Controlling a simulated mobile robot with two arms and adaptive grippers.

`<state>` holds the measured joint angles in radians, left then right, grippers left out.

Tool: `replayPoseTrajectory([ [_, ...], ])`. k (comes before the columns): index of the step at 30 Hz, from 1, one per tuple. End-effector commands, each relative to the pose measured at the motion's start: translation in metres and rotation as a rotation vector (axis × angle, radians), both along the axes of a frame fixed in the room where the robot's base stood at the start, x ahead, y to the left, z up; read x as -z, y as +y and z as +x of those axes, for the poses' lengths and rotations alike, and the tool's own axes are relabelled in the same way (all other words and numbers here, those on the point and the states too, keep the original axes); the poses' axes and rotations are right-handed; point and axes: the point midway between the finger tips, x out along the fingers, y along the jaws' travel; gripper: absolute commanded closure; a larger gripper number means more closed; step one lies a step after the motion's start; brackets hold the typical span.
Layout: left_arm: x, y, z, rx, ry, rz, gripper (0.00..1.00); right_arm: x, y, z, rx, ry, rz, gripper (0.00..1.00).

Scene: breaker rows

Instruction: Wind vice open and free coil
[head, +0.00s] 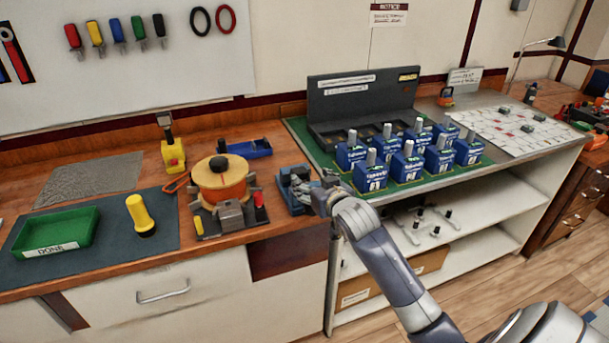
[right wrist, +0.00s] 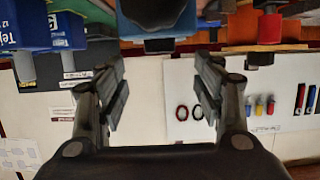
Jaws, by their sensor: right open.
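A small blue-grey vice (head: 294,192) stands at the bench's front edge, right of the winding stand. My right gripper (head: 326,192) is at its right side, partly covering it. In the right wrist view the open fingers (right wrist: 160,88) have empty space between them, and a dark blue block (right wrist: 155,12), likely part of the vice, lies beyond them at the top. An orange coil (head: 222,190) sits between tan discs on a stand left of the vice. Whether anything is clamped in the vice jaws is too small to tell. My left gripper is out of view.
Several blue breakers (head: 375,178) stand in rows on a green mat to the right, close to my right arm. A yellow-handled tool (head: 142,215) and a green tray (head: 55,243) are on the left mat. A blue open tray (head: 250,148) lies behind the vice.

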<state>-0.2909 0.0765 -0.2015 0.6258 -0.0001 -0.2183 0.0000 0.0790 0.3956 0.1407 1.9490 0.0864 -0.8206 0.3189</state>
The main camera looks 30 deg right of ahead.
Motion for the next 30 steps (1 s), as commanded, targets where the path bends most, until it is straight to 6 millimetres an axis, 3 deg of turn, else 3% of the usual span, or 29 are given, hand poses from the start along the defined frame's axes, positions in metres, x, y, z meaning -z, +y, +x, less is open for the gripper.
replayPoseTrajectory([
  [8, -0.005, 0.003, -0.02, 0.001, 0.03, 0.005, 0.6, 0.012, -0.01, 0.041, 0.0, 0.0, -0.001, 0.38],
  [15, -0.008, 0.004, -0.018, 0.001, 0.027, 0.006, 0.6, 0.022, -0.017, 0.071, 0.001, 0.001, -0.001, 0.38],
  [21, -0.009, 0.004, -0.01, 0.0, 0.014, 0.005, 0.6, 0.027, -0.02, 0.083, 0.0, 0.001, -0.001, 0.38],
  [30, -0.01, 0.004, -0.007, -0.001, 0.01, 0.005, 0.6, 0.028, -0.02, 0.086, -0.001, 0.0, -0.002, 0.38],
])
